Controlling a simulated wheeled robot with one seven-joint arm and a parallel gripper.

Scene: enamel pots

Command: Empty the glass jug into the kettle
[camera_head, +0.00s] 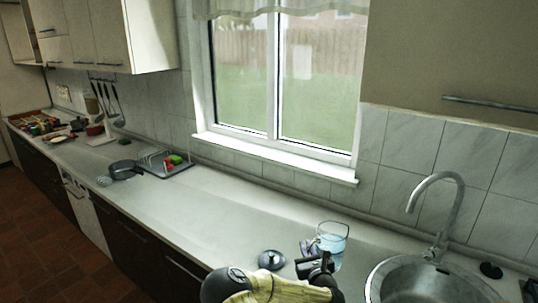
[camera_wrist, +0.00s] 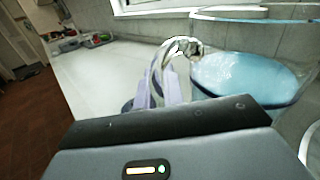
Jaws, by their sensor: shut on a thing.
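The glass jug (camera_head: 332,241) is upright at the counter's back, left of the sink, with bluish water in it. In the wrist view the jug (camera_wrist: 245,78) fills the right side, its clear handle (camera_wrist: 182,44) toward me. My gripper (camera_head: 309,250) is at the jug's left side. In the wrist view its pale lilac fingers (camera_wrist: 162,84) are shut on the handle. I cannot tell whether the jug's base touches the counter. No kettle can be made out for sure; a small dark round thing with a knob (camera_head: 271,259) sits left of my gripper, perhaps a lid.
The steel sink (camera_head: 425,280) and its curved tap (camera_head: 440,205) are close on the jug's right. The tiled wall and window sill (camera_head: 280,155) are behind. The counter (camera_head: 215,205) is clear to the left, up to a dark pan (camera_head: 124,169) and a dish rack (camera_head: 165,164).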

